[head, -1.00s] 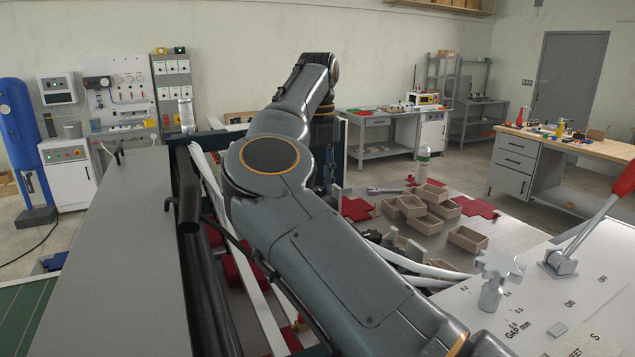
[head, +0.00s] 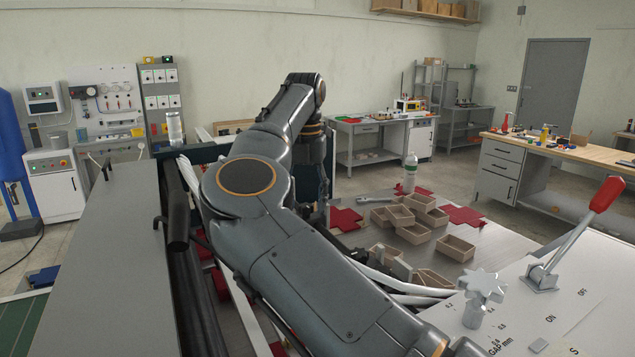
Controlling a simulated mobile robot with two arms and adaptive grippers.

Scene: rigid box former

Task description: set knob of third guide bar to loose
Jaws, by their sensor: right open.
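My right arm reaches from the bottom right across the middle of the head view. Its gripper (head: 324,208) hangs down beyond the forearm, beside the dark frame of the machine. It is open, small and partly hidden by the arm. I cannot make out the third guide bar or its knob for certain; my arm covers much of the machine's middle. A pale star-shaped knob (head: 484,287) stands on the white panel (head: 520,320) by the GAP mm scale, well apart from the gripper. My left gripper is not in view.
A red-handled lever (head: 578,233) rises from the white panel. Several small brown box trays (head: 455,248), red cross-shaped blanks (head: 463,215), a wrench (head: 375,199) and a bottle (head: 410,172) are on the machine's table. Black bars (head: 178,210) and a grey surface (head: 115,260) lie left.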

